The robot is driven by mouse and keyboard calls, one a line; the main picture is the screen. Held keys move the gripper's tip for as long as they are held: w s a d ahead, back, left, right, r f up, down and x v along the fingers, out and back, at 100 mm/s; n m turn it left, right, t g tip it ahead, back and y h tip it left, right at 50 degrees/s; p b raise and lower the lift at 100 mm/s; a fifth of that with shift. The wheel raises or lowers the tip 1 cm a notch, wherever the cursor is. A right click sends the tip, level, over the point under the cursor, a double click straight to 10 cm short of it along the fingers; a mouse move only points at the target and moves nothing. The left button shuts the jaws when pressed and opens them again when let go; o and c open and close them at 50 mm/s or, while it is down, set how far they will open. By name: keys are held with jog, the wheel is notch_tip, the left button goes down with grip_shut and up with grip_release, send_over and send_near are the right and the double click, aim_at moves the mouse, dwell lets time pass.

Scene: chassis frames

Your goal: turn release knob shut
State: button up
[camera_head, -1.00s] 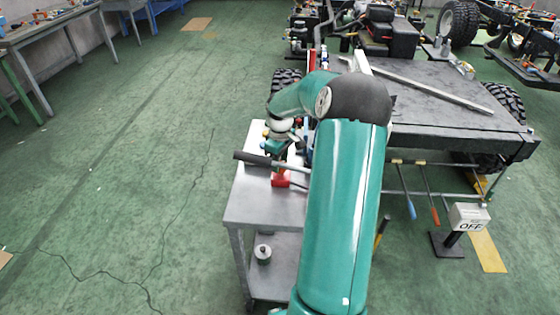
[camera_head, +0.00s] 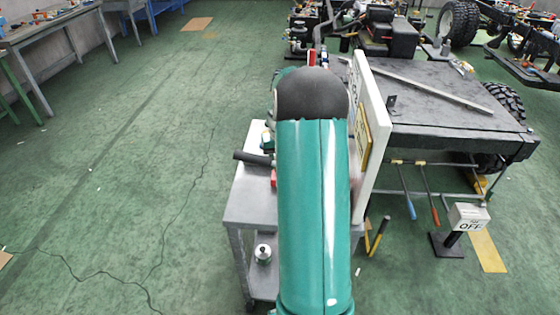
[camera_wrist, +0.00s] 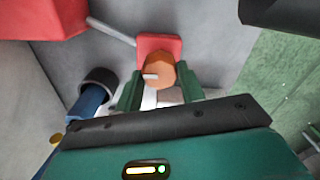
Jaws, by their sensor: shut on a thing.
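The release knob (camera_wrist: 160,72) is an orange-brown round piece with a small pale pin, set against a red block (camera_wrist: 158,43) in the wrist view. My gripper (camera_wrist: 159,90) has its two green fingers on either side of the knob and is shut on it. How far the knob is turned cannot be told. In the head view my arm hides the gripper and the knob; only a bit of red (camera_head: 273,178) and a black-gripped handle (camera_head: 252,158) show beside the arm.
A grey two-shelf cart (camera_head: 248,207) stands under my arm, with a small metal canister (camera_head: 263,253) on its lower shelf. A white panel (camera_head: 368,140) stands close right of my arm. A dark chassis deck (camera_head: 440,95) lies beyond. Open green floor (camera_head: 120,180) is at left.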

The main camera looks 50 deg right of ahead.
jog(key=shift+r+m, duration=0.1)
jog(key=shift+m, duration=0.2)
jog(key=o, duration=1)
jog(key=shift+c, duration=0.2)
notch_tip(320, 180, up, 14)
dwell(0.4)
